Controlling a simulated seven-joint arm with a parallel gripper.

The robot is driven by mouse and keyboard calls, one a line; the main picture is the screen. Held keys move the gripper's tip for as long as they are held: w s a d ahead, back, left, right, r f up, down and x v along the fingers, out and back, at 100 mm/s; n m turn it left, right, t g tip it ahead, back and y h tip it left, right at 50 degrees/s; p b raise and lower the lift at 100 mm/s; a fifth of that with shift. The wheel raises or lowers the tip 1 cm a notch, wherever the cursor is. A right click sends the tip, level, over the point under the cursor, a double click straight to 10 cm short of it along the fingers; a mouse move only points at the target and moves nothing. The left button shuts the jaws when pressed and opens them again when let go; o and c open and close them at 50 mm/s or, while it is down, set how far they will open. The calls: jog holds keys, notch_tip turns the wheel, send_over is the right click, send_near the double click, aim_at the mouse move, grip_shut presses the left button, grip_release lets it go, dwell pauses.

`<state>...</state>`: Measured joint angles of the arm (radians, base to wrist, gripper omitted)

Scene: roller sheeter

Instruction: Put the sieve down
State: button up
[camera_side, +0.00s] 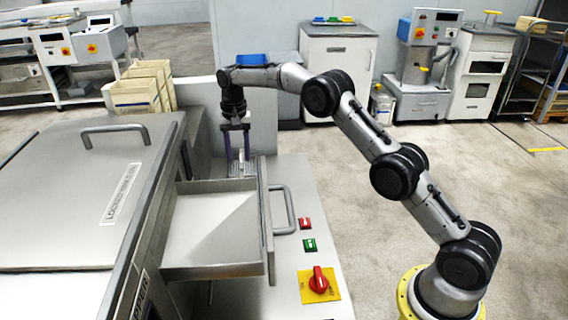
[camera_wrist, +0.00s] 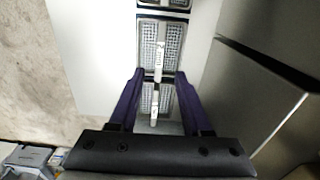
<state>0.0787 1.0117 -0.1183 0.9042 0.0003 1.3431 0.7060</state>
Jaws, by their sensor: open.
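My gripper (camera_side: 240,170) points down beside the grey machine, its two purple fingers apart. In the wrist view my gripper (camera_wrist: 160,74) is open, with one finger on each side of a mesh sieve (camera_wrist: 147,98) with a white labelled handle. I cannot tell whether either finger touches it. Another mesh piece (camera_wrist: 172,45) with a similar white handle lies just beyond in the same row. In the side view a small metallic piece (camera_side: 241,164) shows low between the fingers; its details are too small to tell.
An open metal drawer (camera_side: 212,228) with an upright front panel and handle (camera_side: 281,210) stands close in front of my gripper. The lidded machine (camera_side: 75,195) is at left. A red knob (camera_side: 318,280) and buttons are on the light panel. Cream bins (camera_side: 140,90) stand behind.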

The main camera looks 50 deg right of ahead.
jog(key=s+a+r+n+t, duration=0.3)
jog(key=s+r+n, duration=0.1)
jog(key=s+r, duration=1.5)
jog(key=s+a+f+n+t, duration=0.1)
jog(key=s+f+n, duration=0.1)
jog(key=s, duration=1)
jog(key=s+f+n+t, duration=0.1)
jog(key=s+f+n, duration=0.2)
jog(key=s, duration=1)
jog(key=shift+a+t, duration=0.3)
jog(key=shift+a, duration=0.1)
jog(key=shift+s+f, duration=0.1)
